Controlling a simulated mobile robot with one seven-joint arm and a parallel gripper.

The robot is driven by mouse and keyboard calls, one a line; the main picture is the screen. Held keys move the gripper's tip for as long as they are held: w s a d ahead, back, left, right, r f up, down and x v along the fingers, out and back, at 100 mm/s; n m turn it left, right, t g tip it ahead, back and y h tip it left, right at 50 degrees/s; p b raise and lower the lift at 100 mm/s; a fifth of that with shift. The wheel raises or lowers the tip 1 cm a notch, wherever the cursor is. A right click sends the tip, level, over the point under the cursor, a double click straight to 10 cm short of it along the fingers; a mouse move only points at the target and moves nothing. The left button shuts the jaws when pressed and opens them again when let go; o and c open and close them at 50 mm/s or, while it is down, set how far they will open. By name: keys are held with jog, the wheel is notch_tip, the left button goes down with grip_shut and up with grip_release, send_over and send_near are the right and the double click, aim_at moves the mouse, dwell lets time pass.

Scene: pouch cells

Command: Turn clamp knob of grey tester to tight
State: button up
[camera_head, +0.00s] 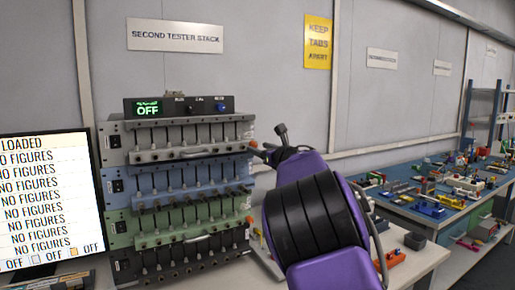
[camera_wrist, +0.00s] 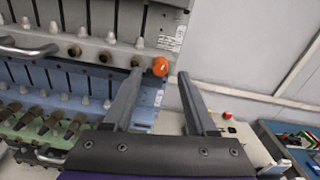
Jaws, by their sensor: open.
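The grey tester (camera_head: 120,141) is the top unit of the stack in the head view. Its orange clamp knob (camera_head: 252,144) sits at the right end of its front. In the wrist view the orange knob (camera_wrist: 161,66) shows between and just beyond my fingertips, beside a small white label. My gripper (camera_wrist: 160,73) is open, with one finger left and one right of the knob in the picture. I cannot tell whether either finger touches it. In the head view my gripper (camera_head: 264,152) reaches from the right to the tester's right end.
Below are a blue tester (camera_head: 117,197), a green tester (camera_head: 118,227) and a dark one (camera_head: 123,267). A box reading OFF (camera_head: 180,106) stands on top. A monitor (camera_head: 45,200) is at left. A cluttered blue bench (camera_head: 400,205) is at right.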

aim_at(254, 145)
jog(key=shift+x, duration=1.1)
grip_shut()
